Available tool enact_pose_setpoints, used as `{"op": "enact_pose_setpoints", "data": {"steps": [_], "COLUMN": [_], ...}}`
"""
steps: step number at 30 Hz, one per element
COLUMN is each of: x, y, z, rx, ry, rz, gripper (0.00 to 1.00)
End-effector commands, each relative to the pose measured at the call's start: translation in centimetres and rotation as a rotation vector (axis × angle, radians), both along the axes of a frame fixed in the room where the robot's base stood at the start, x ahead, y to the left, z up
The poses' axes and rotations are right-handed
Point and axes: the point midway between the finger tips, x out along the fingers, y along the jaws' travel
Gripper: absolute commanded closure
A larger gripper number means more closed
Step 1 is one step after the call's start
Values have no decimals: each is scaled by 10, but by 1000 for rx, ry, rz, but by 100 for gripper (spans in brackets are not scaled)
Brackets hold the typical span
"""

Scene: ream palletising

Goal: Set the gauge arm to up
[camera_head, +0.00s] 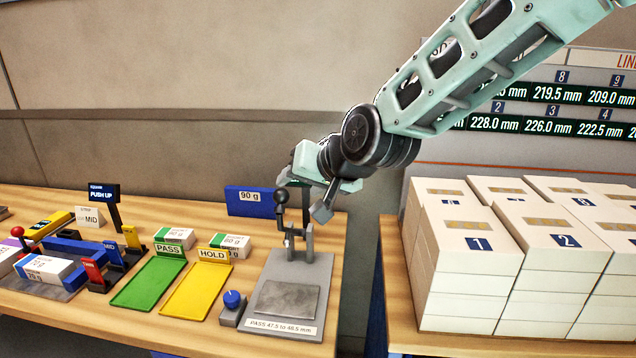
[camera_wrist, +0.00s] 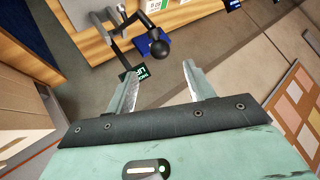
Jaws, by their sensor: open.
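The gauge (camera_head: 285,298) stands at the right end of the wooden bench, a grey plate with a label reading PASS 47.5 to 48.5 mm. Its gauge arm ends in a black ball knob (camera_head: 281,197), which is raised above the plate near the gauge's upright bracket. My gripper (camera_head: 302,198) is open and close to the knob, reaching in from the upper right. In the wrist view the knob (camera_wrist: 158,47) is just beyond the gap between my open fingertips (camera_wrist: 160,75), with no clear contact. A small dark sign with green letters (camera_wrist: 135,73) shows partly behind a finger.
Stacked reams (camera_head: 470,270) fill the table at right, past a gap.

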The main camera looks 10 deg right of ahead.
Motion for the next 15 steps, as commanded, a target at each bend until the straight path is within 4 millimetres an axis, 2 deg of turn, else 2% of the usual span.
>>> {"op": "enact_pose_setpoints", "data": {"steps": [6, 15], "x": [-24, -38], "y": [-11, -18], "z": [21, 31], "rx": [0, -3], "ry": [-7, -2], "rz": [2, -1], "gripper": [47, 47]}}
